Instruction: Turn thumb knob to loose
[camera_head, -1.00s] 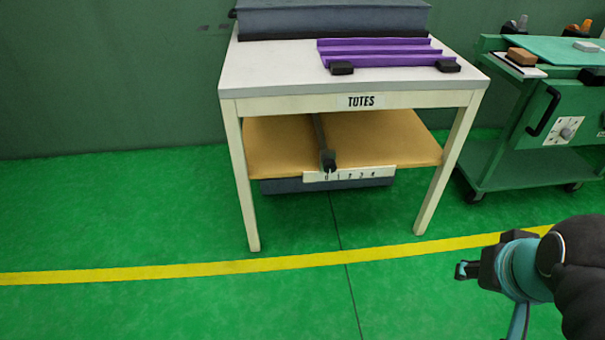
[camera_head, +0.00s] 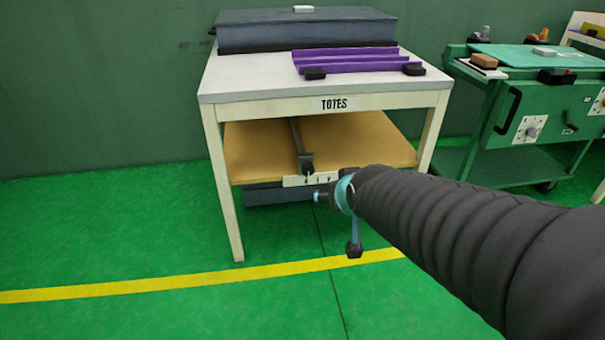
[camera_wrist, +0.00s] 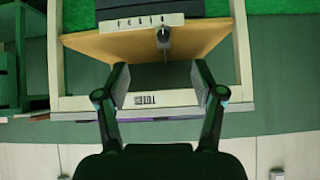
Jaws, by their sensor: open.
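A dial with a round grey knob (camera_head: 532,130) on a white plate sits on the front of the green cart at right; I cannot read its marks. A dark lever with a black end (camera_head: 306,165) lies along the tan shelf, above a white marked strip (camera_head: 297,181). It also shows upside down in the wrist view (camera_wrist: 163,36). I cannot tell which of these is the thumb knob. My gripper (camera_wrist: 160,80) is open and empty, its two fingers apart in front of the table. In the head view my arm hides part of the shelf's right front.
The table labelled TOTES (camera_head: 335,104) carries a purple ribbed tray (camera_head: 345,59) and a grey-blue box (camera_head: 300,33). The green cart (camera_head: 490,110) stands to its right with small blocks on top. The green floor (camera_head: 130,225) at left is clear.

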